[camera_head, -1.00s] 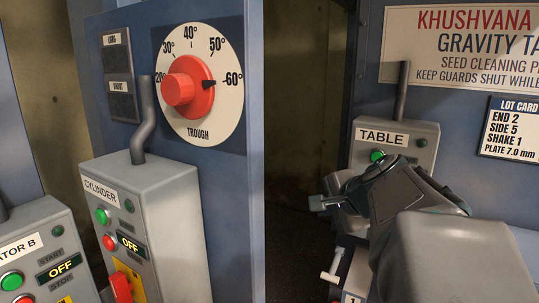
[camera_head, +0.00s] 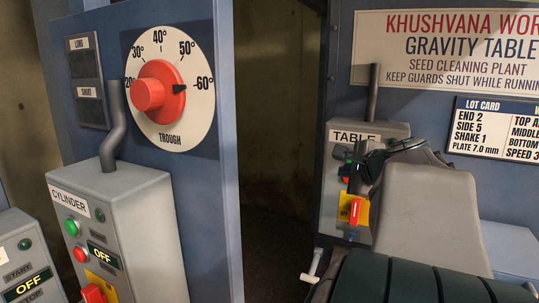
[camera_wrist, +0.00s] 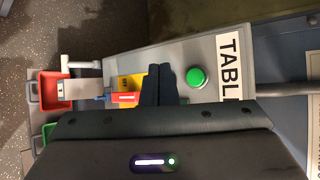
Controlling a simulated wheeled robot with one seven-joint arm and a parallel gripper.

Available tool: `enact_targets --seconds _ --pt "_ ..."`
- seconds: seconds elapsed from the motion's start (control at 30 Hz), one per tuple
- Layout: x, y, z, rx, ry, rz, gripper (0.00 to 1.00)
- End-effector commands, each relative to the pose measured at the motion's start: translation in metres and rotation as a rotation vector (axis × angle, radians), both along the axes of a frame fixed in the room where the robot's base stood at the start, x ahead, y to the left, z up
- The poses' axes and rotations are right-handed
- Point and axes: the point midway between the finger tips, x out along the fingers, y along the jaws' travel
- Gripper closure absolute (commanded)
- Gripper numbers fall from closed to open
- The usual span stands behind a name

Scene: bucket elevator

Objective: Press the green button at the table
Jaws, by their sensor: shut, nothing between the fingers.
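The grey TABLE control box (camera_head: 325,205) stands at the right in the head view. Its green button (camera_wrist: 196,77) shows clear and round in the wrist view, between the TABLE label (camera_wrist: 230,62) and my fingers. My gripper (camera_wrist: 160,70) is shut and empty, its dark fingertips just left of the green button in that view, over the box face. I cannot tell whether they touch the box. In the head view my gripper (camera_head: 366,170) is at the front of the box and hides part of its face.
A red switch handle (camera_head: 354,211) on a yellow plate (camera_head: 344,208) sits lower on the box. The CYLINDER box (camera_head: 150,215) has its own green button (camera_head: 71,228). A lot card (camera_head: 490,128) hangs right of the TABLE box. A dark gap (camera_head: 275,150) separates the two machines.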

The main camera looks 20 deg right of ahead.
Motion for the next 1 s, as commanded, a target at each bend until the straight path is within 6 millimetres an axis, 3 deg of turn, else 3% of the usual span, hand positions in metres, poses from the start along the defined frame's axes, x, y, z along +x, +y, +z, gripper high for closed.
enact_targets --seconds 0.3,0.5,1.0 --pt "0.029 -0.036 0.001 0.003 0.0 -0.001 1.0" --pt "0.042 -0.049 0.001 0.001 -0.001 0.002 1.0" --pt "0.046 -0.055 0.0 0.0 0.0 0.0 1.0"
